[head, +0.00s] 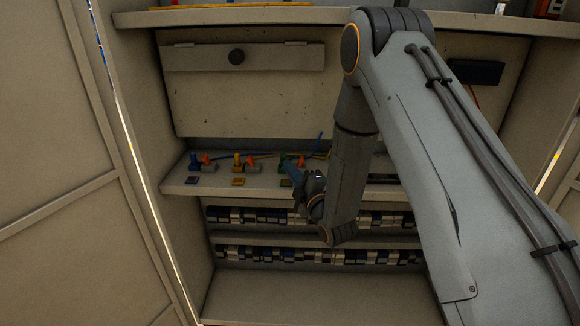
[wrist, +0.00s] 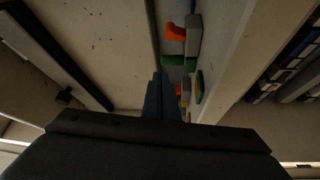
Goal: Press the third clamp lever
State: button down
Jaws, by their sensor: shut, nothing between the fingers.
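In the head view a row of clamps stands on the shelf (head: 222,181): a blue clamp (head: 194,162), a yellow clamp (head: 237,160) and a green clamp (head: 283,160), each with an orange lever to its right. The third orange lever (head: 301,160) is partly beside my gripper (head: 289,169). The gripper is shut and empty, its fingertips close by the green clamp; contact cannot be told. In the wrist view my fingers (wrist: 160,95) point along the row, the green clamp (wrist: 178,61) just beyond them and an orange lever (wrist: 175,32) past it near a grey block (wrist: 193,36).
Racks of blue and white modules (head: 290,253) sit below. My arm hides the shelf's right part.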

jog(key=f+b+v, duration=0.1)
jog(key=v, duration=0.5)
jog(key=shift+s+a+b, duration=0.15)
jog(key=shift+s+b, duration=0.05)
jog(key=shift+b, duration=0.1)
